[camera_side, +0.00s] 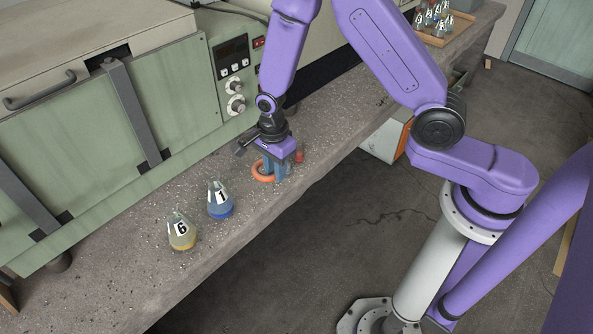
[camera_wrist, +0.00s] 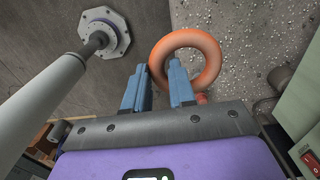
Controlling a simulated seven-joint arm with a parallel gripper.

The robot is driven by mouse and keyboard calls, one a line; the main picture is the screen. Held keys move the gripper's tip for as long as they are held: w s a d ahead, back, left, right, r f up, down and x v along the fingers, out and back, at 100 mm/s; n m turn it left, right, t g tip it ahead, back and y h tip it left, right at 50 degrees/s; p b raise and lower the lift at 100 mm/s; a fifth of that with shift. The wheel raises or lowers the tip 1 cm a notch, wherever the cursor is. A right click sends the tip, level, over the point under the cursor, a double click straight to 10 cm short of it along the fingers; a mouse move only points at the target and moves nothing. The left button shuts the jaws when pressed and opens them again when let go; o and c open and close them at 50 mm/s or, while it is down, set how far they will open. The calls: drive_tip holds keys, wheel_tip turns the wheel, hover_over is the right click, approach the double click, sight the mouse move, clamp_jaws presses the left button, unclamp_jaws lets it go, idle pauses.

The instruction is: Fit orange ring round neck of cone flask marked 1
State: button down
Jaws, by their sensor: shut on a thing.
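The orange ring (camera_side: 261,176) is at my gripper (camera_side: 275,170), low over the bench; I cannot tell whether it touches the bench. In the wrist view one side of the ring (camera_wrist: 213,58) passes between the two blue fingers of my gripper (camera_wrist: 157,72), which is shut on it. The cone flask marked 1 (camera_side: 220,204) holds blue liquid and stands upright on the bench, left of and nearer the camera than the ring. Its neck is bare. The flask is not in the wrist view.
A cone flask marked 6 (camera_side: 182,233) with yellow liquid stands just left of flask 1. A small red object (camera_side: 299,156) is right of my gripper. A green machine (camera_side: 120,120) lines the back of the bench. A tray (camera_side: 455,24) of flasks sits far off at the right.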

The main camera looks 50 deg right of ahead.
drive_tip(key=w+a+r, duration=0.7)
drive_tip(key=w+a, duration=0.2)
drive_tip(key=a, duration=0.2)
wheel_tip(320, 180, down, 7)
drive_tip(key=shift+w+d+r, duration=0.2)
drive_tip(key=shift+d, duration=0.05)
drive_tip(key=shift+f, duration=0.55)
idle(0.9)
drive_tip(key=c, duration=0.8)
unclamp_jaws()
drive_tip(key=shift+c, duration=0.2)
drive_tip(key=shift+o, duration=0.3)
drive_tip(key=o, duration=0.4)
drive_tip(key=shift+r, duration=1.45)
